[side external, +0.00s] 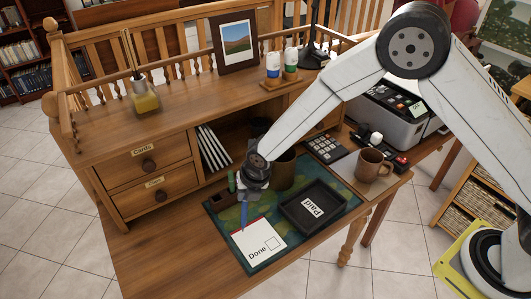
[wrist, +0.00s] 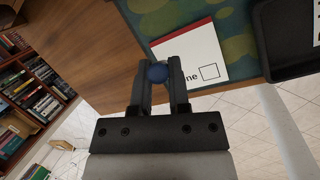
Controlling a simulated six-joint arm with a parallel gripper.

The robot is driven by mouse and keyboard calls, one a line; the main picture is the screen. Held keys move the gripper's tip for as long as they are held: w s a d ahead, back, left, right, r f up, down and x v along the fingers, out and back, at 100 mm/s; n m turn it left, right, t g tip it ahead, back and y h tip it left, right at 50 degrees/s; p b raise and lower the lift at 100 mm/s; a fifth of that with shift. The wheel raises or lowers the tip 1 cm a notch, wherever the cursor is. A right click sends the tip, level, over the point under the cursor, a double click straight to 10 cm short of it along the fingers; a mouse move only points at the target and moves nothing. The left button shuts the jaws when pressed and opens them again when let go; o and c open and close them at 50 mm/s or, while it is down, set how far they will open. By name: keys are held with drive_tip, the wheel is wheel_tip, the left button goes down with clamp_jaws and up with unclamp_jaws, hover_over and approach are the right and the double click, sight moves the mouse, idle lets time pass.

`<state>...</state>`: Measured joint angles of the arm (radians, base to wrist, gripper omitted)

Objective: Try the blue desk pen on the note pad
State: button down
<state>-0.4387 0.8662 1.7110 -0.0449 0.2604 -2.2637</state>
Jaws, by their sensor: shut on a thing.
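The blue desk pen (side external: 244,213) hangs upright from my gripper (side external: 254,184) in the side view, its lower end over the top part of the note pad. In the wrist view its round blue end (wrist: 157,72) sits between the two fingers of my gripper (wrist: 158,74), which are shut on it. The white note pad (side external: 252,248) has a red top edge, the word "Done" and an empty box; it also shows in the wrist view (wrist: 198,58). I cannot tell whether the pen tip touches the paper.
The pad lies on a green and blue desk mat (side external: 224,219). A black tray marked "Paid" (side external: 290,213) is right of it. A brown mug (side external: 371,165) and calculator (side external: 325,148) stand farther right. The desk top (side external: 160,245) left of the mat is clear.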

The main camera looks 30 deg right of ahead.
drive_tip(key=shift+r, duration=1.45)
